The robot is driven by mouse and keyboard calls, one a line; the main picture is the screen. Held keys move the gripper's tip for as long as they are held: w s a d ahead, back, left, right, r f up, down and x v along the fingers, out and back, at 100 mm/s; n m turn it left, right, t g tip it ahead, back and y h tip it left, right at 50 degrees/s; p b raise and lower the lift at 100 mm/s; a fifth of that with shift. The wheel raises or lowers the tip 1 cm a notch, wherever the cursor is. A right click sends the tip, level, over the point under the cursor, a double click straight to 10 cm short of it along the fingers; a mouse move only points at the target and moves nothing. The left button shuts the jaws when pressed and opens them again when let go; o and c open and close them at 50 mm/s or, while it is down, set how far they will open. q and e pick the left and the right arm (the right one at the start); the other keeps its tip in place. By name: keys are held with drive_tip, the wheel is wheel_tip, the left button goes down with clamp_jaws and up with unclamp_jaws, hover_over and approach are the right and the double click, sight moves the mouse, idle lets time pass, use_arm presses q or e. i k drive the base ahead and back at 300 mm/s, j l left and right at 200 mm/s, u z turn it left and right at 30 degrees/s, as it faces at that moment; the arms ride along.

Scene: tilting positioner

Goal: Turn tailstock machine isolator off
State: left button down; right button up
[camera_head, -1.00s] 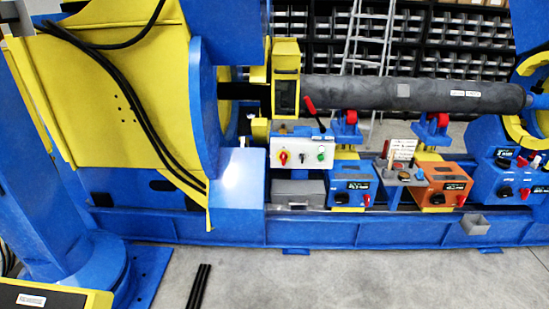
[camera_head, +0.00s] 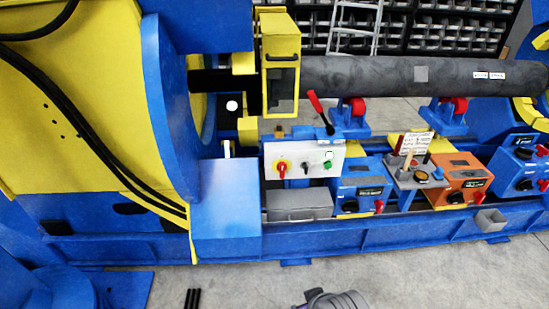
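A grey control panel (camera_head: 304,160) is fixed to the blue bed at the middle. It carries a red rotary switch on a yellow plate (camera_head: 282,167), a small dark selector and a green button. Farther right are a blue box (camera_head: 360,190), an orange box (camera_head: 459,178) and another blue box (camera_head: 520,166), each with a dark knob and a red handle. No label readable here tells which switch is the tailstock isolator. A grey rounded part at the bottom edge may belong to my arm; no fingertips show, and neither gripper can be made out.
A dark roller (camera_head: 390,75) lies across red-wheeled supports above the boxes. A red-knobbed lever (camera_head: 320,112) rises above the panel. A grey pedestal (camera_head: 416,176) with a sign stands between the boxes. The floor (camera_head: 420,285) in front is clear at right.

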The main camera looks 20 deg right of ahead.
sight(281, 166)
drive_tip(key=i+j+z, duration=0.1)
drive_tip(key=i+z, duration=0.2)
drive_tip(key=i, duration=0.2)
drive_tip(key=i+j+z, duration=0.3)
drive_tip(key=i, duration=0.25)
drive_tip(key=l+z, duration=0.1)
drive_tip(key=z, duration=0.95)
